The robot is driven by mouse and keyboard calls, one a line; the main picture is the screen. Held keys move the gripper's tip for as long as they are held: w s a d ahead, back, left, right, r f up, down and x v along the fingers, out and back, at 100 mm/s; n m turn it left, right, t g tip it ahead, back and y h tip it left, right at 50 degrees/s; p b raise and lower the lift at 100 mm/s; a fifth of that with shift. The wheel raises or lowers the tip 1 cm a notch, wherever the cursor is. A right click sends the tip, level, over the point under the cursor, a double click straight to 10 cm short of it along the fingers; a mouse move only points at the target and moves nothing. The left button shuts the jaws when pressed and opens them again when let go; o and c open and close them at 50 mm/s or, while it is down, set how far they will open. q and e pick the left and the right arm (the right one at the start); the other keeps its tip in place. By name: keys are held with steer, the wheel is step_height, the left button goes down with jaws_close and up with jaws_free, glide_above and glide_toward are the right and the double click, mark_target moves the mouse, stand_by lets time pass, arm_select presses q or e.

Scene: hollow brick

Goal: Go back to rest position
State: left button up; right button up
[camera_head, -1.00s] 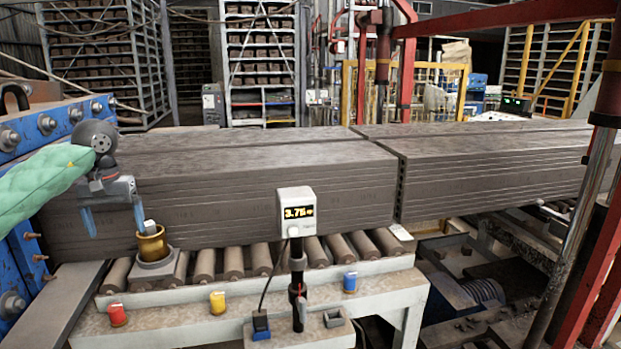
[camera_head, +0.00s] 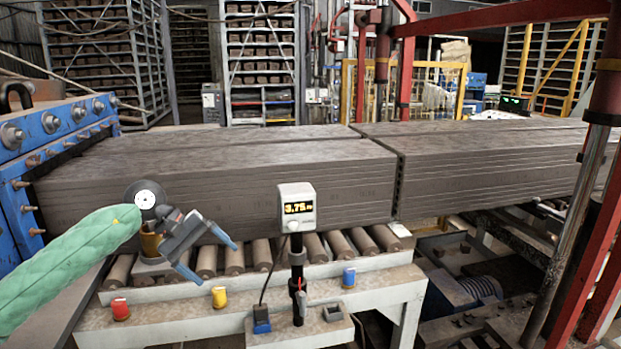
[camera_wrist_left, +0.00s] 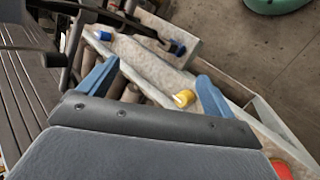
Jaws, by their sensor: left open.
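My left gripper (camera_head: 211,257) is open and empty, its two blue fingers spread and tilted downward to the right. It hangs in front of the brick stack, over the rollers. Its arm comes in from the left in a green sleeve. In the left wrist view the open fingers (camera_wrist_left: 152,82) have nothing between them but the ledge seen beyond. My right gripper is not in view.
A long grey clay block (camera_head: 270,190) lies on rollers (camera_head: 233,258). A display box (camera_head: 297,207) stands on a post to the right. Red (camera_head: 120,309), yellow (camera_head: 219,297) and blue (camera_head: 348,277) buttons sit on the front ledge (camera_head: 180,325). Blue machinery (camera_head: 50,150) is at left.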

arm_select(q)
steer(key=s+d+r+n+t+h, duration=0.1)
steer(key=s+d+n+t+h, duration=0.2)
steer(key=d+n+h, duration=0.4)
steer(key=s+d+r+n+t+h, duration=0.1)
steer(key=s+d+n+t+h, duration=0.1)
steer(key=d+n+h, duration=0.45)
steer(key=s+a+f+m+t+y, duration=0.3)
steer(key=a+f+m+t+y, duration=0.25)
steer(key=f+m+y, duration=0.75)
steer(key=s+a+f+m+t+y, duration=0.3)
steer(key=a+f+m+t+y, duration=0.4)
steer(key=m, duration=1.1)
steer(key=s+f+n+g+y, duration=0.1)
steer(key=s+f+n+g, duration=0.5)
steer(key=s+f, duration=0.55)
steer(key=s+f+n+g, duration=0.5)
steer(key=s+f+g, duration=0.3)
steer(key=s, duration=0.7)
step_height(320, 180, down, 19)
steer(key=w+d+g, duration=0.1)
steer(key=w+d, duration=0.1)
steer(key=s+f, duration=0.3)
steer(key=f, duration=0.8)
steer(key=s+d+f+g, duration=0.1)
steer(key=s+f, duration=0.3)
steer(key=f, duration=0.8)
steer(key=shift+d, duration=0.15)
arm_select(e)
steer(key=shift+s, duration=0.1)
